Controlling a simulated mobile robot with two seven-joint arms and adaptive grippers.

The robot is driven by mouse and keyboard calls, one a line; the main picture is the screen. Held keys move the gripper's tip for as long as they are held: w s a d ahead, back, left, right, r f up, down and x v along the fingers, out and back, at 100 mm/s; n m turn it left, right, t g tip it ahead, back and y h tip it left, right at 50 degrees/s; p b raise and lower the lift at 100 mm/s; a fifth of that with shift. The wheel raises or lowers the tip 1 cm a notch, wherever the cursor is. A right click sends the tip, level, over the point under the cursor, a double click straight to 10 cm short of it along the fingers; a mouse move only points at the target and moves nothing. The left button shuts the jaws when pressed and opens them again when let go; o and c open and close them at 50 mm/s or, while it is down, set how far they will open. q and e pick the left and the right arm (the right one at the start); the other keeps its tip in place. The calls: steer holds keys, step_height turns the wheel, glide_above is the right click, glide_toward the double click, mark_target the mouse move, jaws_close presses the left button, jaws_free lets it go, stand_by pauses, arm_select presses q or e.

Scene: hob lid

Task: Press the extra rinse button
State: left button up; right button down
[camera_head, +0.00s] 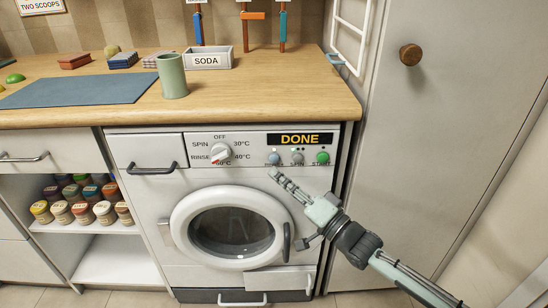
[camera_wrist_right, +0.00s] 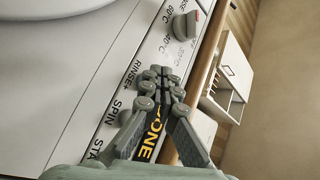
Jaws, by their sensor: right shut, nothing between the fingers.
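The extra rinse button (camera_head: 273,159) is the blue-grey leftmost of three round buttons on the washing machine's panel, under the DONE display (camera_head: 299,139). A grey button (camera_head: 297,158) and the green start button (camera_head: 322,158) are to its right. My right gripper (camera_head: 275,175) is shut and empty, its tips just below the rinse button in the picture. In the right wrist view the closed fingertips (camera_wrist_right: 157,76) are beside the RINSE+ label (camera_wrist_right: 130,75) and hide the rinse button. I cannot tell whether they touch it. My left gripper is not in view.
The dial (camera_head: 221,154) is left of the buttons; it also shows in the wrist view (camera_wrist_right: 186,25). The round door (camera_head: 232,230) is below. The counter (camera_head: 300,95) above holds a green cup (camera_head: 172,76) and a soda box (camera_head: 208,60). A tall cabinet (camera_head: 425,140) stands at right.

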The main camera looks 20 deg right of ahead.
steer(key=shift+s+a+r+p, duration=0.1)
steer(key=shift+s+a+p, duration=0.15)
steer(key=shift+s, duration=0.5)
steer(key=shift+s+a+f+p, duration=0.15)
steer(key=shift+s+p, duration=0.15)
steer(key=shift+s, duration=0.5)
steer(key=shift+s+a+r+p, duration=0.2)
steer(key=shift+s+p, duration=0.1)
steer(key=shift+s, duration=0.45)
